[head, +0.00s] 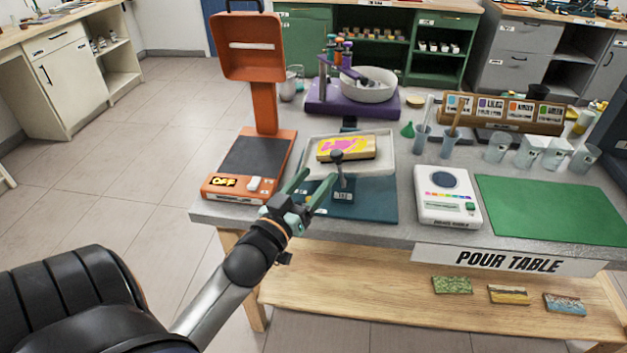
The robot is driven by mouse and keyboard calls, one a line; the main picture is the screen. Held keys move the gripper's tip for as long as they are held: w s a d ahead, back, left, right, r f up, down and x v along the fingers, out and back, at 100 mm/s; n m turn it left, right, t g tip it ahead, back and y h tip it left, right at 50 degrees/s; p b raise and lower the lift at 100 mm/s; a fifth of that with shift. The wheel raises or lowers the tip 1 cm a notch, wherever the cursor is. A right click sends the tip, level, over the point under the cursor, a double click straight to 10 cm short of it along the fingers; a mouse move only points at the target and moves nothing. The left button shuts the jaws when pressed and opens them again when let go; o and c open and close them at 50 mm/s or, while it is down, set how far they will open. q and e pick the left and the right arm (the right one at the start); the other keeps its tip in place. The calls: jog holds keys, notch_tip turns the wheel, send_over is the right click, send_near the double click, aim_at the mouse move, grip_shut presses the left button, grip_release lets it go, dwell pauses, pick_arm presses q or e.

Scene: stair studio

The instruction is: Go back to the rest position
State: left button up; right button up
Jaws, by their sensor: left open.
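My left gripper (312,190) reaches in from the lower left over the front edge of the pour table (400,228). Its green fingers are apart, with nothing seen between them. Whether the fingers touch the stand or the knob post, I cannot tell. My right gripper does not show.
An orange machine (264,95) reading OFF stands left of the gripper. A white scale (447,197) and a green mat (555,210) lie to the right. A purple stand with a bowl (368,88) and several cups (528,150) are behind. Open tiled floor (130,170) is at left.

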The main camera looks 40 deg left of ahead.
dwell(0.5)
pick_arm(q)
jog(key=s+d+f+m+g+h+p, duration=0.1)
jog(key=s+d+f+m+g+h, duration=0.1)
jog(key=s+d+f, duration=0.3)
jog(key=s+d+f+m+g+h+p, duration=0.1)
jog(key=s+d+f+g, duration=0.3)
jog(key=f, duration=0.8)
jog(key=s+d+f+m+g+h+p, duration=0.1)
jog(key=s+d+f+m+g+h, duration=0.1)
jog(key=s+d+f, duration=0.5)
notch_tip(320, 180, down, 2)
jog(key=shift+d+f+m+g+h+p, duration=0.1)
jog(key=shift+d+m+g+h+p, duration=0.25)
jog(key=shift+d+m+g, duration=0.45)
dwell(4.2)
